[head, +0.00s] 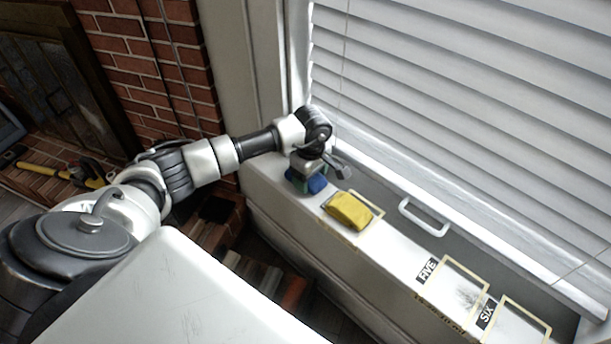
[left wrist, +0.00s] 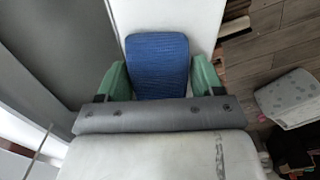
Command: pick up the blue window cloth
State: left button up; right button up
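The blue window cloth (left wrist: 158,62) shows in the left wrist view, between the green fingers of my left gripper (left wrist: 160,78). One finger stands along each long side of the cloth, very close to it. I cannot tell whether they press on it. The cloth appears to rest on the ledge. My right gripper is not in view.
A yellow cloth (head: 348,210) lies on the white ledge (head: 394,252), just right of my left gripper. Framed spots labelled FIVE (head: 427,271) and SIX (head: 487,312) are further right. A white handle (head: 423,217) and closed blinds (head: 470,120) are behind. A brick wall (head: 150,70) stands left.

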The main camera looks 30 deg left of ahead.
pick_arm(q)
jog(key=c, duration=0.3)
jog(key=shift+r, duration=0.2)
jog(key=shift+c, duration=0.3)
notch_tip(320, 180, up, 4)
jog(key=shift+r, duration=0.1)
jog(key=s+d+r, duration=0.2)
jog(key=d+r, duration=0.4)
jog(key=d, duration=0.5)
jog(key=shift+s+d+r+b, duration=0.15)
jog(key=shift+d+r+b, duration=0.05)
jog(key=shift+d+b, duration=0.1)
jog(key=shift+a, duration=0.1)
jog(key=o, duration=0.4)
jog(key=c, duration=0.3)
